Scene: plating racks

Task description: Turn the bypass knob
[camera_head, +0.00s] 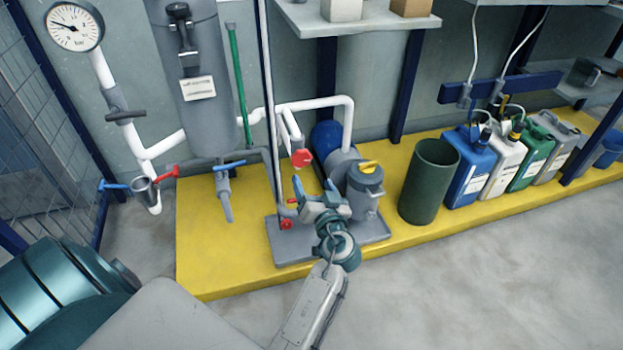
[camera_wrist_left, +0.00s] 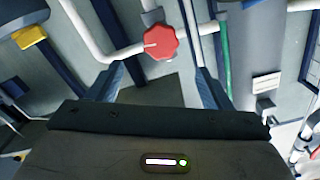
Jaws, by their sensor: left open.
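A red scalloped knob (camera_head: 301,158) sits on the white pipework above the pump skid. In the left wrist view the red knob (camera_wrist_left: 161,42) shows large, ahead of the fingers and between their lines. No label on it can be read. My left gripper (camera_head: 314,186) is open, with its two blue fingers pointing up toward the knob from just below it. In the left wrist view the gripper (camera_wrist_left: 160,85) is empty and apart from the knob. My right gripper is in neither view.
A grey canister with a yellow handle (camera_head: 369,166) stands close right of the gripper. A lower red knob (camera_head: 285,224) is at its left. Vertical and bent white pipes (camera_head: 315,103) surround the knob. A green bin (camera_head: 428,183) and several jugs stand right. The floor in front is clear.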

